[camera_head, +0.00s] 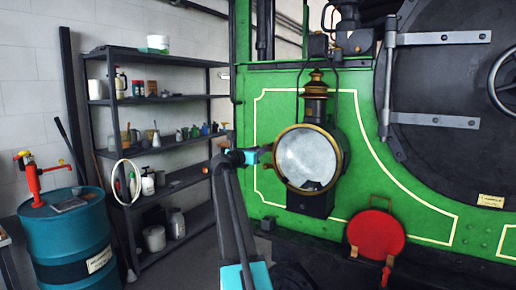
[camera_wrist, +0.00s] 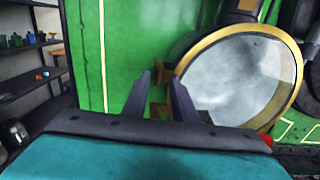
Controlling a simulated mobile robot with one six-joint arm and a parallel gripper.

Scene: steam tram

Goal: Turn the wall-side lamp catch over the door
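The lamp (camera_head: 308,158) is on the green front panel; its round glass door has a brass rim and looks shut. In the wrist view the glass door (camera_wrist: 240,75) fills the right side. A small brass piece, seemingly the wall-side catch (camera_wrist: 158,108), is at the rim's left edge. My gripper (camera_wrist: 160,82) is open, its two dark fingers apart, with the brass piece showing in the gap between them. I cannot tell whether the fingers touch it.
A round red plate (camera_head: 375,235) is low to the right of the lamp. A dark shelf unit (camera_head: 150,102) with bottles and jars is at the left. A blue drum (camera_head: 68,235) with a red pump stands before it. The green panel (camera_wrist: 120,50) is close behind the fingers.

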